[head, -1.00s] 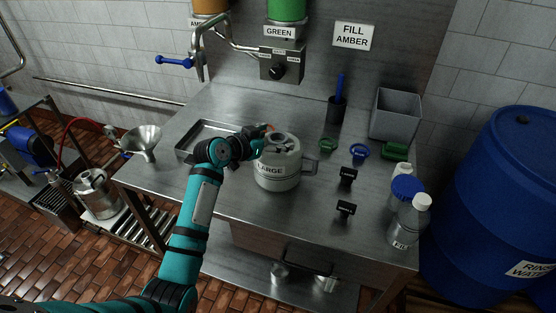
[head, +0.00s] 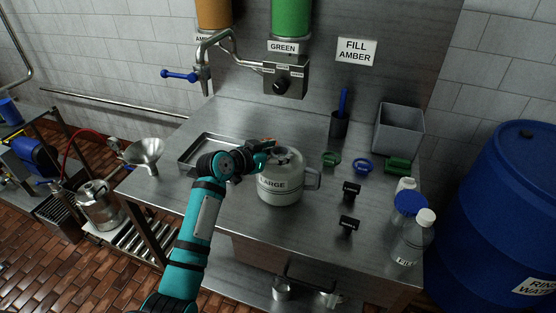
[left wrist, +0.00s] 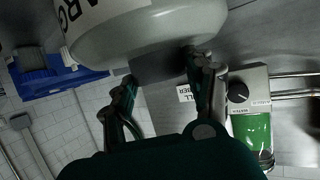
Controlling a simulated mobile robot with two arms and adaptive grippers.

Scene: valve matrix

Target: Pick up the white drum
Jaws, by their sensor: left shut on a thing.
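The white drum (head: 280,190), marked LARGE, stands upright on the steel bench. It has a grey top and a loop handle on its right side. My left gripper (head: 264,152) reaches in from the left and is shut at the drum's upper left edge. The exact grip point is partly hidden by the gripper in the head view. In the left wrist view, the fingers of my left gripper (left wrist: 165,85) lie against the drum (left wrist: 150,30), with a grey part between them. My right gripper is not in view.
A shallow tray (head: 190,163) and a funnel (head: 146,152) are left of the drum. Black clips (head: 349,224), bottles (head: 412,240), and a grey bin (head: 399,130) are to the right. The dispenser (head: 285,76) hangs behind. A blue barrel (head: 500,210) stands right of the bench.

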